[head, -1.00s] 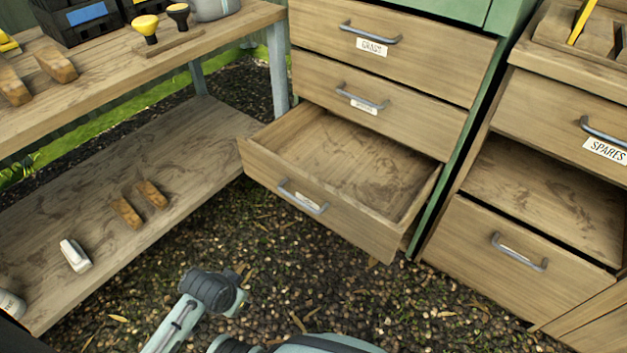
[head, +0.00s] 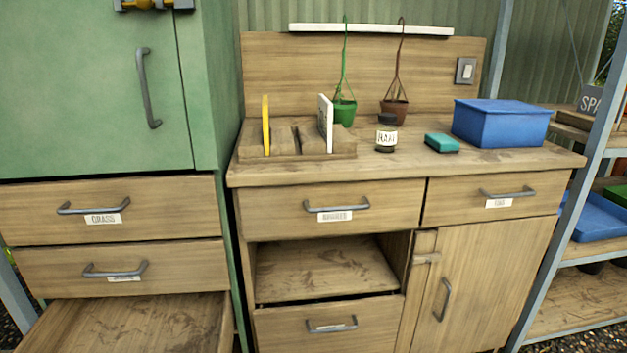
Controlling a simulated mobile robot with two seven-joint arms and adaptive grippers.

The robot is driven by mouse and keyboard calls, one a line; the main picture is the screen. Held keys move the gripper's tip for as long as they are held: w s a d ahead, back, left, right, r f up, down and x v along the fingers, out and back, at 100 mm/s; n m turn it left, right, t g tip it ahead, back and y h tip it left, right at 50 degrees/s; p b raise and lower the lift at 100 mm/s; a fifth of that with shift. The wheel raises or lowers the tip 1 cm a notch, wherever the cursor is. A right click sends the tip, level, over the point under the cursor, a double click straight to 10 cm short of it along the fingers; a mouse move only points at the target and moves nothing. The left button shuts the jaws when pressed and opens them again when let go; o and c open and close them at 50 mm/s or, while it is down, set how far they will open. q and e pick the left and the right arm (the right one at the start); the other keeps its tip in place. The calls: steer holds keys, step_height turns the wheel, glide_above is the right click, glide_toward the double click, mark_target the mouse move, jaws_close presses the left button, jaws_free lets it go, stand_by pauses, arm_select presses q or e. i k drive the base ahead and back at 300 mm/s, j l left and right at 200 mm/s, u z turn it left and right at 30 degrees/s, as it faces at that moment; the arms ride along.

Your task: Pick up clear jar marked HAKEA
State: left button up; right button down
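A small jar (head: 386,132) with a dark lid and a pale label stands upright on the wooden cabinet top in the head view. Its label seems to begin with "HAK"; the rest is too small or turned to read surely. The jar's body looks dark at top and bottom, and I cannot tell how clear it is. It stands in front of the brown hanging pot, left of a teal block. Neither of my grippers shows in this view.
A slotted wooden holder (head: 297,142) with upright yellow and white pieces stands left of the jar. Green (head: 345,112) and brown (head: 395,108) hanging pots are behind it. A teal block (head: 441,143) and blue box (head: 500,122) are right. An open drawer (head: 130,325) juts out lower left.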

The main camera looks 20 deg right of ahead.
mark_target(386, 132)
steer(key=z, duration=1.05)
steer(key=i+l, duration=0.3)
steer(key=i+l+u, duration=0.1)
steer(key=i+l, duration=0.2)
steer(key=l, duration=0.25)
steer(key=i+l, duration=0.25)
steer(key=l, duration=0.2)
steer(key=i+l+u, duration=0.1)
steer(key=i+l, duration=0.2)
steer(key=l, duration=0.15)
